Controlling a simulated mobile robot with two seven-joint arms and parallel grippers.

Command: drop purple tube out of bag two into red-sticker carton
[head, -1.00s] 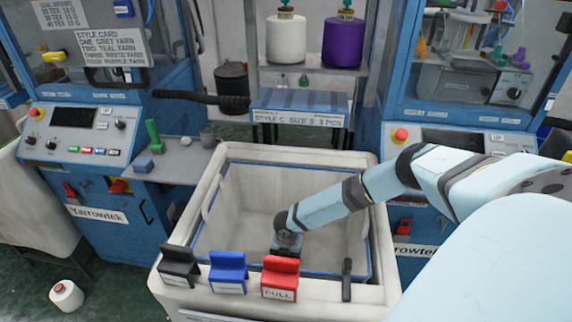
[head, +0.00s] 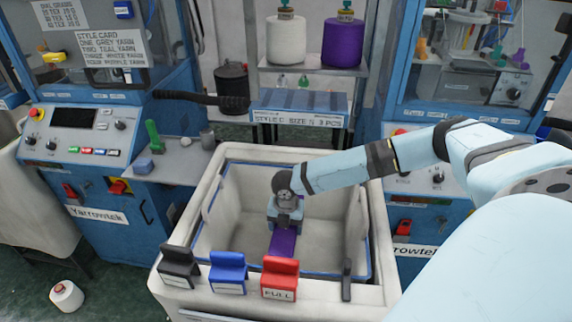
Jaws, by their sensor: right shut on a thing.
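My right gripper (head: 286,220) points down inside the large off-white bag (head: 238,155) in the middle. It is shut on a purple tube (head: 283,243), which hangs below the jaws. The tube is within the bag's opening, and its lower end is close behind the front rim, partly hidden there by the red clip. I cannot tell whether the tube touches the bag floor. I see no carton with a red sticker. My left gripper is not in view.
A black clip (head: 180,266), a blue clip (head: 228,272) and a red clip (head: 281,277) sit on the bag's front rim. Blue machines (head: 100,215) stand on both sides. A white cone (head: 67,295) lies on the floor at left. Purple yarn (head: 343,42) stands on the shelf.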

